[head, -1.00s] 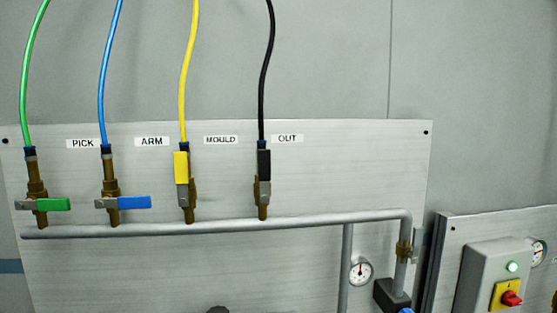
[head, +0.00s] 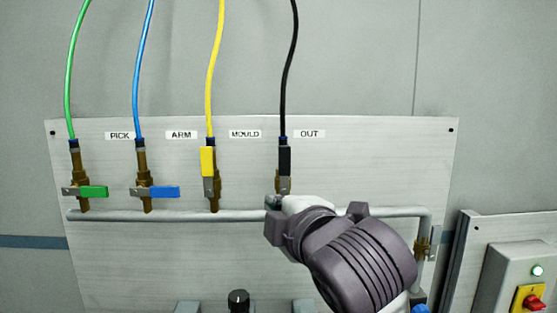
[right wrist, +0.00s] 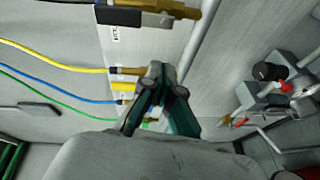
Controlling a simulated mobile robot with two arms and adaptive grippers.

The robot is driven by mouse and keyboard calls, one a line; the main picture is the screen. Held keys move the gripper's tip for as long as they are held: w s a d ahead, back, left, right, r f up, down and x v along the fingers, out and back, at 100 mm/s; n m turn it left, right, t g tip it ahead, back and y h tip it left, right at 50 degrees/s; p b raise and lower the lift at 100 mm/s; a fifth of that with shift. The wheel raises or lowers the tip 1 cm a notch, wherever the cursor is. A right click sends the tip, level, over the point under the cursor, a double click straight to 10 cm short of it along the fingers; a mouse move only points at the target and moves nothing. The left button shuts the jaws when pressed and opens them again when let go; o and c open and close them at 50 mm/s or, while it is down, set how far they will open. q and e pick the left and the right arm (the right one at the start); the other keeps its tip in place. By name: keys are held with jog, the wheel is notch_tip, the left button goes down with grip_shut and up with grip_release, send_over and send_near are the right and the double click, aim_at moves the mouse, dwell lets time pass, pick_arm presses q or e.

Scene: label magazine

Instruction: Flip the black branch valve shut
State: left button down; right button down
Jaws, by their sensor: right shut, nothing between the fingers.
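The black branch valve is the rightmost on the pipe. Its black lever (head: 285,161) stands upright, in line with its hose. My right gripper (head: 276,201) is shut and empty, in front of the valve's lower end, and its wrist hides part of the pipe. In the right wrist view the black lever (right wrist: 118,15) and the brass valve body (right wrist: 182,9) lie at the top edge. The shut fingers (right wrist: 160,70) are below them in that picture, apart from the lever. Contact with the valve body cannot be told. My left gripper is not in view.
The yellow lever (head: 207,161) is upright; the blue lever (head: 165,192) and green lever (head: 94,192) lie sideways. The grey pipe (head: 110,216) runs below the valves. A switch box (head: 515,272) with a red knob stands at the right. A dark knob (head: 238,300) juts at the bottom.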

aim_at(285, 161)
notch_tip(285, 161, up, 5)
jog(key=s+n+t, duration=0.1)
jog(key=s+n, duration=0.1)
jog(key=shift+s+a+r+y, duration=0.2)
jog(key=shift+s+a+y, duration=0.1)
jog(key=shift+s+a, duration=0.15)
jog(key=shift+w, duration=0.15)
jog(key=w+p, duration=0.6)
jog(key=w, duration=0.3)
jog(key=shift+d, duration=0.45)
jog(key=shift+w+a, duration=0.15)
